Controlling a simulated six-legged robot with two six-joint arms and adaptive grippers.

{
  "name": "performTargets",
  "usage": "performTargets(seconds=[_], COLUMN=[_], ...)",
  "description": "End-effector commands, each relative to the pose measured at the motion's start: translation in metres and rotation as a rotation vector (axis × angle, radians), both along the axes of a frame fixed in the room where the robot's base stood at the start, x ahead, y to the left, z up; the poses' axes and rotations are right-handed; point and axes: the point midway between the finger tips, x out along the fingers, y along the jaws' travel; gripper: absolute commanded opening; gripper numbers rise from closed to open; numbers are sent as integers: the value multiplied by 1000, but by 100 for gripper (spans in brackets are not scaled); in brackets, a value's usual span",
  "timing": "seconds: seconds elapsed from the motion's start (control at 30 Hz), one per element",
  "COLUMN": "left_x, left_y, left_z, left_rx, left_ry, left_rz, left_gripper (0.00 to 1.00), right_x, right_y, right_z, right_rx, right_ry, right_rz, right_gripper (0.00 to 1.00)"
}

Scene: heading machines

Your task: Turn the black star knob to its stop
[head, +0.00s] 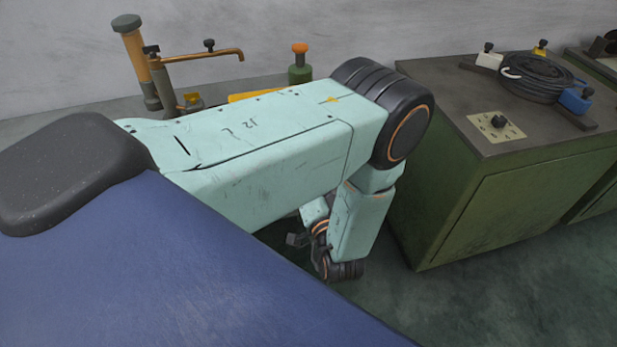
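A small black knob (498,121) sits on a pale square plate on top of the green cabinet at the right. It is too small to tell whether it is star-shaped or how far it is turned. One of my arms crosses the middle of the head view from the left and bends down in front of the cabinet. Its dark gripper (297,240) is partly seen low beside the forearm, well below and left of the knob. Its fingers are too small and hidden to read. My other gripper is out of view.
The green cabinet (500,210) has a dark top bearing a coiled black cable (535,76), a blue block (575,101) and other black-knobbed parts. Behind my arm stand an orange post (135,50), a bent copper pipe (205,54) and an orange-capped green fitting (300,65).

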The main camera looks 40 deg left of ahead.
Motion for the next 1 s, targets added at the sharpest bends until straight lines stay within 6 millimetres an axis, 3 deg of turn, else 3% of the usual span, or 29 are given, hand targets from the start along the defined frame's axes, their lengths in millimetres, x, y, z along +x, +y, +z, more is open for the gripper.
performTargets(seconds=[0.2,0.23,0.5,1.0], left_x=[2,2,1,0], left_y=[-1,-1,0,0], left_z=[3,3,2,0], left_rx=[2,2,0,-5], left_ry=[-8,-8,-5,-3], left_rz=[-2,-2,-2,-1], left_gripper=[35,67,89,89], right_x=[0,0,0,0], right_y=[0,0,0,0], right_z=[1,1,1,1], right_rx=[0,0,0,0], right_ry=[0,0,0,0], right_rz=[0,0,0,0], right_gripper=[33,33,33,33])
